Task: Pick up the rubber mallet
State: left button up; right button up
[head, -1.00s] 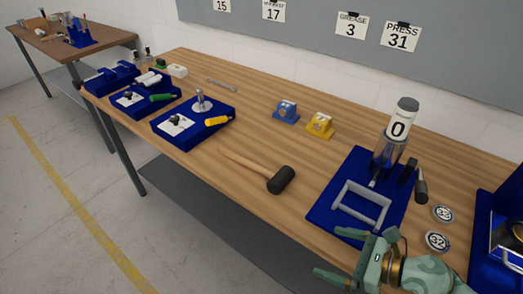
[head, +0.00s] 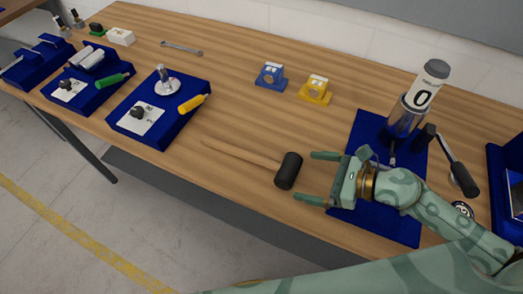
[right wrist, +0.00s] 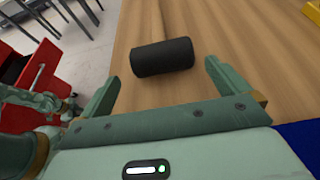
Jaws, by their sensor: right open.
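The rubber mallet lies on the wooden workbench (head: 235,200), its pale handle (head: 240,152) pointing left and its black head (head: 288,171) at the right end. My right gripper (head: 317,177) is open and empty just right of the head, its fingers pointing left toward it.
A yellow block (head: 316,89) and a blue block (head: 270,76) stand behind the mallet. Blue trays (head: 158,108) stand left. The bench's front edge is near the mallet.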

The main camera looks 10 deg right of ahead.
aim_at(295, 170)
jog(key=shift+w+a+f, duration=0.1)
jog(key=shift+w+a, duration=0.1)
jog(key=x, duration=0.6)
jog(key=shift+w+r, duration=0.25)
jog(key=shift+r, duration=0.05)
jog(key=shift+w+a+f, duration=0.25)
jog(key=shift+a, duration=0.15)
jog(key=shift+r, duration=0.1)
jog(key=c, duration=1.2)
jog(key=shift+r, duration=0.1)
